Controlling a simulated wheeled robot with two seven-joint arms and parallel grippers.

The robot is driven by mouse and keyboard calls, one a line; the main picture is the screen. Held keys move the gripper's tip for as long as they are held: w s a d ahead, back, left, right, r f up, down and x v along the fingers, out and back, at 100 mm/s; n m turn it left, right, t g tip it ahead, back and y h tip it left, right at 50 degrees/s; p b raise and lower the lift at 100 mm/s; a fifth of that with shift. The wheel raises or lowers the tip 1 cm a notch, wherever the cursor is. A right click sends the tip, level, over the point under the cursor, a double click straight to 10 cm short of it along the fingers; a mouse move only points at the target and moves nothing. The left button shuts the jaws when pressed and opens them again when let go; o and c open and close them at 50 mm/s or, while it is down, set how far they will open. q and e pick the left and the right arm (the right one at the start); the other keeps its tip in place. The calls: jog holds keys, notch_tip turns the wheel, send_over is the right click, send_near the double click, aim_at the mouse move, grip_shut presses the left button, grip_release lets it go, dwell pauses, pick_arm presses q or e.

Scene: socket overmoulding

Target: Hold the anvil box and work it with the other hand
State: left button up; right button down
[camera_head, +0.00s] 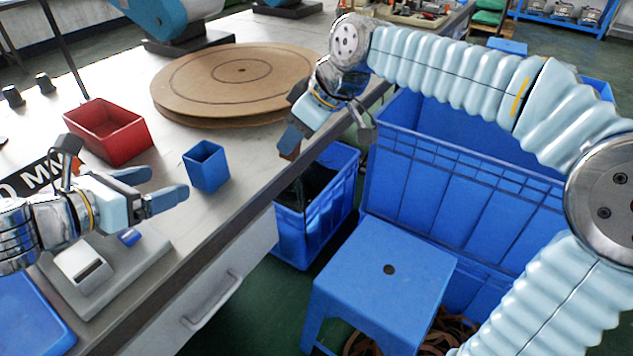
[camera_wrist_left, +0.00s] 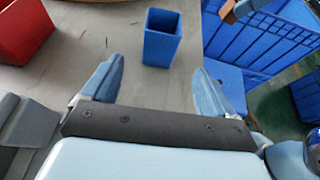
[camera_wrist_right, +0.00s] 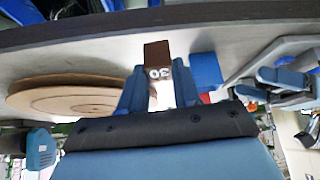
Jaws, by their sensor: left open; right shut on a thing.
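A small open-topped blue box (camera_head: 206,167) stands upright on the grey workbench. It also shows in the left wrist view (camera_wrist_left: 161,40), beyond the fingertips and apart from them. My left gripper (camera_head: 166,185) is open and empty, just left of this box with its fingers toward it. My right gripper (camera_head: 296,134) is shut on a small brown block (camera_wrist_right: 158,55) whose face reads "30". It holds the block in the air beside the bench's right edge; in the head view only its lower end (camera_head: 289,153) shows. I cannot tell which of the two is the anvil box.
A red bin (camera_head: 108,131) and a round brown board (camera_head: 225,80) lie on the bench. A scale-like device (camera_head: 105,275) is below my left gripper. Blue crates (camera_head: 465,185) and a blue stool (camera_head: 380,285) stand right of the bench.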

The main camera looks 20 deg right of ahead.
aim_at(196, 172)
pick_arm(q)
jog(key=x, duration=1.2)
pick_arm(e)
jog(key=w+a+r+n+y, duration=0.1)
jog(key=w+a+r+n, duration=0.1)
jog(key=a+r, duration=0.5)
jog(key=w+a+r+n+g+y, duration=0.1)
jog(key=w+a+r+n+y, duration=0.1)
jog(key=a+r, duration=0.5)
notch_tip(196, 172, up, 3)
jog(key=shift+w+r+n, duration=0.1)
jog(key=shift+w+n, duration=0.2)
jog(key=shift+n, duration=0.1)
pick_arm(q)
jog(key=c, duration=1)
jog(key=shift+c, duration=0.2)
pick_arm(e)
jog(key=shift+w+d+f, duration=0.1)
jog(key=shift+d+f, duration=0.15)
jog(key=shift+f, duration=1.6)
jog(key=shift+s+d+f, duration=0.1)
jog(key=shift+d+f, duration=0.1)
jog(key=shift+f, duration=1.6)
jog(key=shift+w+d+f, duration=0.1)
jog(key=shift+d+f, duration=0.15)
jog(key=shift+f, duration=1.6)
jog(key=c, duration=0.7)
grip_release()
jog(key=shift+c, duration=0.2)
